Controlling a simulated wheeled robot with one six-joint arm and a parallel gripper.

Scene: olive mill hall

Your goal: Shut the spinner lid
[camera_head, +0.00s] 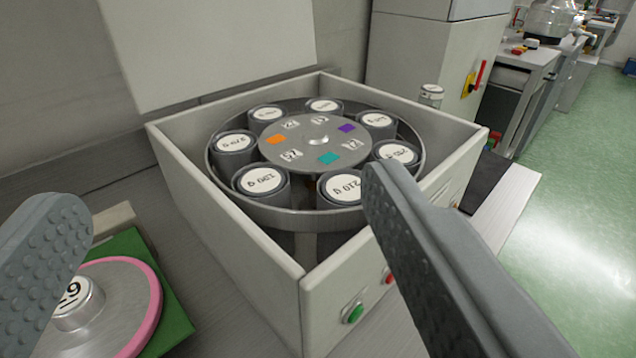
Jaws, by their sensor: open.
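The spinner (225,238) is a pale box, open at the top. Inside it a round grey rotor (318,142) holds several cups with white labelled tops. The spinner lid (210,45) is a flat pale panel standing raised at the back of the box, its top cut off by the picture edge. My gripper (225,235) is open and empty, with one finger at the lower left and the other at the lower right. The right finger shows in front of the box's front side. The lid is well beyond the fingers.
A green button (353,313) and a red button (388,276) are on the box front. At lower left, a pink-rimmed round metal plate (118,300) bears a labelled weight on a green base. A grey cabinet (430,60) with a red handle stands behind right. Green floor (575,190) is clear at right.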

